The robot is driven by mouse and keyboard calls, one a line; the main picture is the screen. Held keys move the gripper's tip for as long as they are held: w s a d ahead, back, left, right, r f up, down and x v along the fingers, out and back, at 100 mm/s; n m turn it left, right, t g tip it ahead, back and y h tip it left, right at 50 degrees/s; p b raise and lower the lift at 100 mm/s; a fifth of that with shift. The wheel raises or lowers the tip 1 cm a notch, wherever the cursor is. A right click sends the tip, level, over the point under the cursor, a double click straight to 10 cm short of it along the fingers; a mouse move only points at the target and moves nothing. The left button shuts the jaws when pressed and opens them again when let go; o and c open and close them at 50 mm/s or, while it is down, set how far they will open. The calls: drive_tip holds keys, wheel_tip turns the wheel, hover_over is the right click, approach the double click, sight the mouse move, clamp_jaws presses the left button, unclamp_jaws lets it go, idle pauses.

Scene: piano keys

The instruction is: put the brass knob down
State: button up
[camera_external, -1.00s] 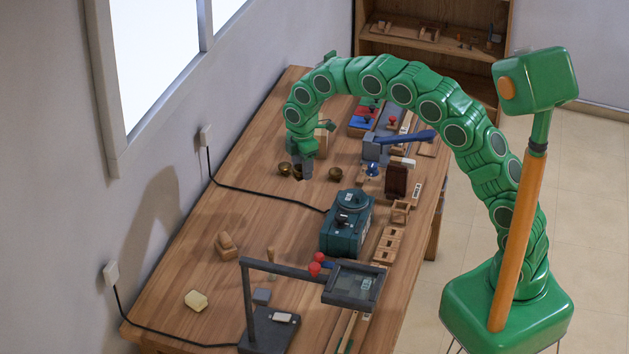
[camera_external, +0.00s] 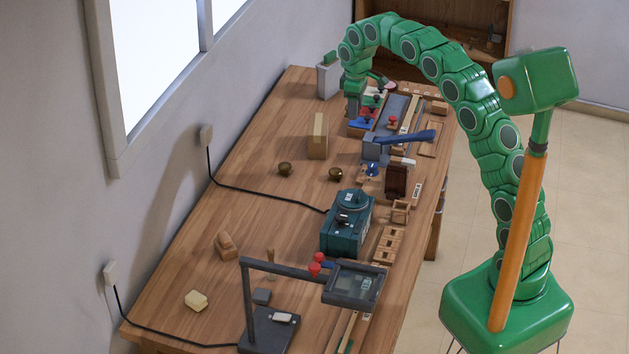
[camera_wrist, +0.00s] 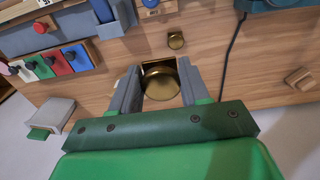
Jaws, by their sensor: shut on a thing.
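My gripper (camera_external: 352,114) is over the far part of the bench, left of the coloured panels. In the wrist view its two grey fingers (camera_wrist: 160,68) are shut on a round brass knob (camera_wrist: 161,85). In the external view I cannot make out the held knob.
A wooden block (camera_external: 318,137) stands left of my gripper. A grey box (camera_external: 328,80) is behind it, near the wall. A blue-handled press (camera_external: 376,147) and a teal machine (camera_external: 346,226) are nearer. A black cord (camera_external: 262,193) crosses the bench. Bare wood lies around the loose knobs.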

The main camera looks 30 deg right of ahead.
drive_tip(key=w+a+f, duration=0.2)
drive_tip(key=w+f, duration=0.7)
drive_tip(key=w, duration=0.3)
drive_tip(key=shift+w+a, duration=0.15)
drive_tip(key=shift+w, duration=0.25)
idle(0.3)
drive_tip(key=shift+w+f, duration=0.2)
drive_tip(key=shift+f, duration=0.2)
drive_tip(key=shift+f, duration=1.5)
drive_tip(key=o, duration=1.2)
drive_tip(key=shift+f, duration=0.1)
drive_tip(key=shift+c, duration=0.2)
wheel_tip(320, 180, up, 8)
drive_tip(key=shift+f, duration=0.2)
